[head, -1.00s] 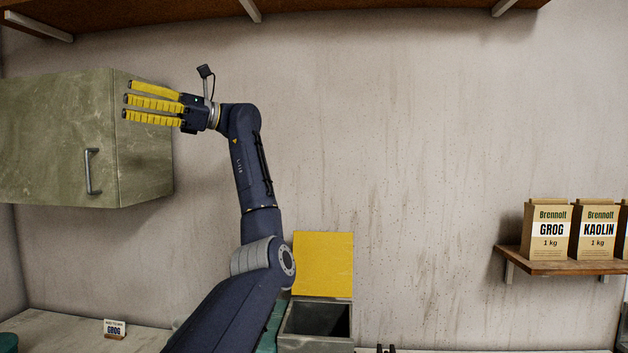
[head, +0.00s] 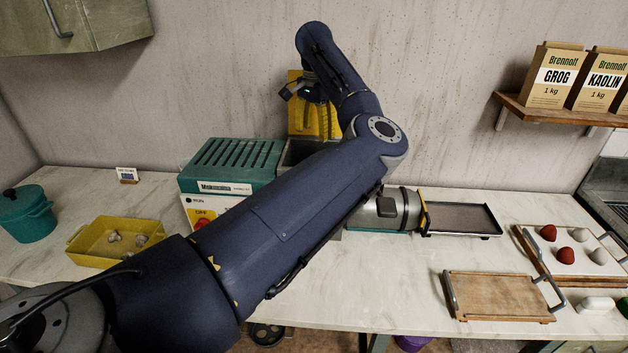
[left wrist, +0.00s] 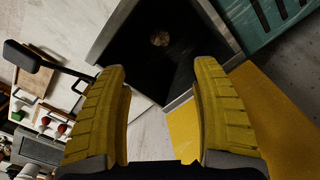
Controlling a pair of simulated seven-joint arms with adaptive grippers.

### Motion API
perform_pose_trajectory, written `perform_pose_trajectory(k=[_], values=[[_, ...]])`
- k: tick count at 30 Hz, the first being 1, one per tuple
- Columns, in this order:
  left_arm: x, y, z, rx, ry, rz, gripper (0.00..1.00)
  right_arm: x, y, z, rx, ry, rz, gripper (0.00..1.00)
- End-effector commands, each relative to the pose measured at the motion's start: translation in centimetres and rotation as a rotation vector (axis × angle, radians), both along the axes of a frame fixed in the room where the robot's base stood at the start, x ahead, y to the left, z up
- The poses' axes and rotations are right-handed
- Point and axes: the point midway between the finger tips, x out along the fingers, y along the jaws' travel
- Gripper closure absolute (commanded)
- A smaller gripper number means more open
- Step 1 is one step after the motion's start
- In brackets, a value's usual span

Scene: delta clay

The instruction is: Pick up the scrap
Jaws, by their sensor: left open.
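A small brownish lump, seemingly the scrap (left wrist: 160,39), lies inside a dark, open grey metal bin (left wrist: 108,32) in the left wrist view. In the head view the bin (head: 296,153) is mostly behind my left arm, and the lump is hidden. My left gripper (head: 325,132) is over the bin, its yellow fingers pointing down. In the left wrist view the fingers (left wrist: 163,75) are spread with nothing between them, and the lump shows beyond their tips. My right gripper is not in view.
A yellow lid (head: 297,118) stands behind the bin. A teal-topped machine (head: 228,163) is left of it; a yellow tray (head: 85,257) with several pale lumps lies farther left. A wooden tray (head: 500,296) and a board with red and grey balls (head: 548,232) are right.

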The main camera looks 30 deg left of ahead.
Motion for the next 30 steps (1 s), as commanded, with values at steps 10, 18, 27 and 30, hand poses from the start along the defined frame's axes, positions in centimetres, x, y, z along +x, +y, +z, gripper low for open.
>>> perform_pose_trajectory(k=[10, 18, 27, 30], values=[[0.0, -0.3, -5.7, -0.008, 0.002, 0.002, 0.35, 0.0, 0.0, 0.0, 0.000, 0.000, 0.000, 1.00], [0.0, -0.2, -10.0, -0.007, 0.001, 0.001, 0.35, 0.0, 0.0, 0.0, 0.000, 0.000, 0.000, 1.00], [0.1, -0.2, -12.0, -0.006, -0.001, 0.001, 0.35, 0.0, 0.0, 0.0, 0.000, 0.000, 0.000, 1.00], [0.1, -0.2, -12.5, -0.006, -0.001, 0.001, 0.35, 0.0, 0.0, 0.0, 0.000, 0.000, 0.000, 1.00]])
